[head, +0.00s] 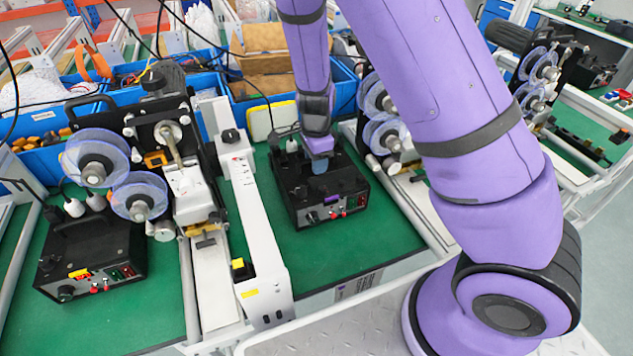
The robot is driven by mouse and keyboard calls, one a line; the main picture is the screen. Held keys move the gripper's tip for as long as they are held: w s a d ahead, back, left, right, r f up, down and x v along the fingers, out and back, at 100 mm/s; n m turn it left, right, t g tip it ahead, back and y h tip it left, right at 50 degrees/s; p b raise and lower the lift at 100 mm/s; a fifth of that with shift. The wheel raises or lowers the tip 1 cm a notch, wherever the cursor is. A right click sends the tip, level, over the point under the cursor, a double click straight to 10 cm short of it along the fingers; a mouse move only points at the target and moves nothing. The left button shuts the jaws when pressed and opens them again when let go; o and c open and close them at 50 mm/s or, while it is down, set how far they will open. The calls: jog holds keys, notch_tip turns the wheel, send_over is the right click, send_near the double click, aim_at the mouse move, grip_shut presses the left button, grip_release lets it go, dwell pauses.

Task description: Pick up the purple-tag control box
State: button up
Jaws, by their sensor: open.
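The purple-tag control box (335,210) is a black box with knobs and red buttons on its front. My gripper (319,168) is open and points down over the top of this box. It hides part of the top and the box's handle, and I cannot tell whether the fingers touch it. Another black control box (95,250) with a yellow tag stands on the green mat at the left.
A coder machine (175,165) with clear reels stands between the two boxes, beside a white rail (255,235). Another reel machine (382,125) is close to the right of the middle box. Blue bins (235,92) line the back. Green mat (375,235) is free in front of the middle box.

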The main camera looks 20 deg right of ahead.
grip_shut()
jog(key=shift+w+r, duration=0.1)
dwell(1.2)
